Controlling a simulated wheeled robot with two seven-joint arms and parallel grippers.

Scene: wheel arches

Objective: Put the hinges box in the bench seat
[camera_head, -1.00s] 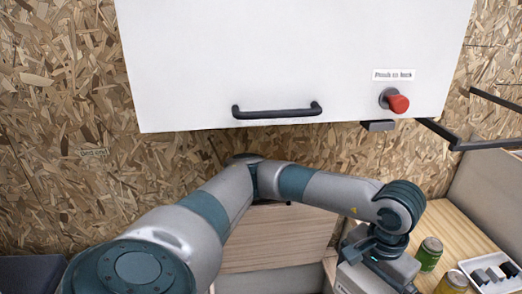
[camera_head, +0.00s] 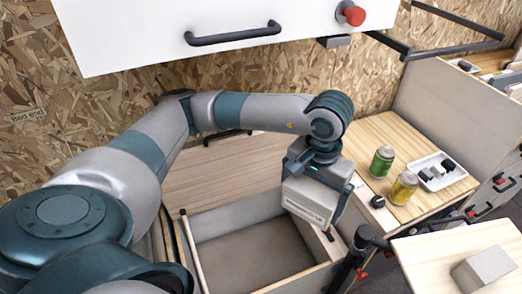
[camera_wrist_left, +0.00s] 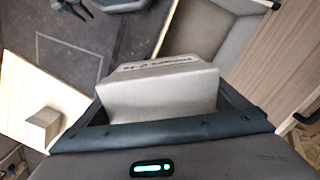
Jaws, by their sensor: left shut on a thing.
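The hinges box (camera_head: 308,203) is a pale grey box with a printed label. My left gripper (camera_head: 316,190) is shut on it and holds it above the right side of the bench seat. In the left wrist view the box (camera_wrist_left: 160,90) sits between the fingers, its print partly readable. The bench seat (camera_head: 192,254) is open, with its wooden lid (camera_head: 215,170) raised against the back wall. Its visible floor is bare; my arm and the box hide part of it. My right gripper is not in view.
A wooden counter (camera_head: 372,128) at right holds a green can (camera_head: 382,161), a yellow can (camera_head: 403,188) and a white tray (camera_head: 442,171). A table at the lower right bears another grey box (camera_head: 484,269). A white overhead cabinet (camera_head: 130,35) hangs above my arm.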

